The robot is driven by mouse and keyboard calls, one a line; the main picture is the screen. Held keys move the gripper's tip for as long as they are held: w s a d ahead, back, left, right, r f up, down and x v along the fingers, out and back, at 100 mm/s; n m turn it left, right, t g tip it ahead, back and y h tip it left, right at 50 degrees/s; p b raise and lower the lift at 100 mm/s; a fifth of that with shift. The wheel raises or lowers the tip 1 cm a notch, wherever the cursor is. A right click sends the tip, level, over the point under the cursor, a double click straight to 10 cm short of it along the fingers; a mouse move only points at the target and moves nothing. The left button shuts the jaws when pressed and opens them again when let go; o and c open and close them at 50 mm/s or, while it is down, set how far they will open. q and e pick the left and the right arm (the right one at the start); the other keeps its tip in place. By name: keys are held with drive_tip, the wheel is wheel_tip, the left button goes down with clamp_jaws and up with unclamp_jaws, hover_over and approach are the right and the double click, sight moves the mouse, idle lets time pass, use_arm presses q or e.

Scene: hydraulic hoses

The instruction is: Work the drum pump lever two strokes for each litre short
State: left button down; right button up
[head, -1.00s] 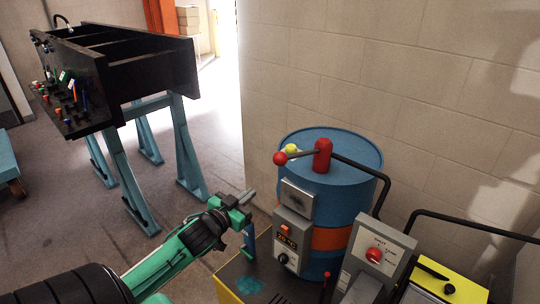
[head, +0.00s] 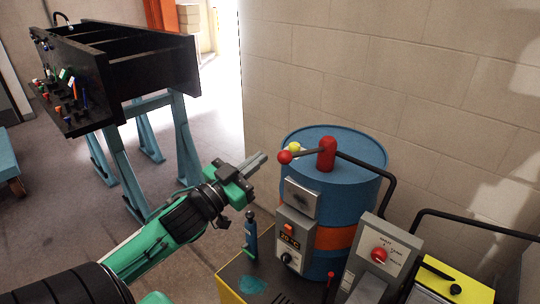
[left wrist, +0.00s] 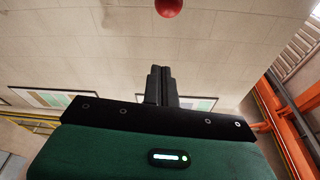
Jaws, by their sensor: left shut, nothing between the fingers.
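The drum pump stands on a blue drum (head: 345,200) with an orange band. Its red pump head (head: 327,154) sits on the drum top. The lever (head: 305,153) reaches left from the head and ends in a red knob (head: 284,157); a yellow ball (head: 295,147) is close behind that knob. My left gripper (head: 262,158) is shut and empty, just left of the red knob and apart from it. In the left wrist view the shut fingers (left wrist: 161,86) point up, and the red knob (left wrist: 168,7) is beyond them at the top edge. My right gripper is not in view.
A small blue bottle-like item (head: 251,233) stands below my left gripper.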

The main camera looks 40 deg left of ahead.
use_arm(q)
wheel_tip(320, 180, up, 2)
drive_tip(key=r+p, duration=0.1)
drive_tip(key=p, duration=0.3)
hover_over(281, 152)
drive_tip(key=s+d, duration=0.1)
drive_tip(key=d, duration=0.1)
drive_tip(key=f, duration=0.2)
drive_tip(key=a+f, duration=0.1)
drive_tip(key=shift+s+f+p, duration=0.1)
drive_tip(key=shift+f+p, duration=0.3)
drive_tip(key=shift+s+f, duration=0.1)
drive_tip(key=shift+f, duration=0.4)
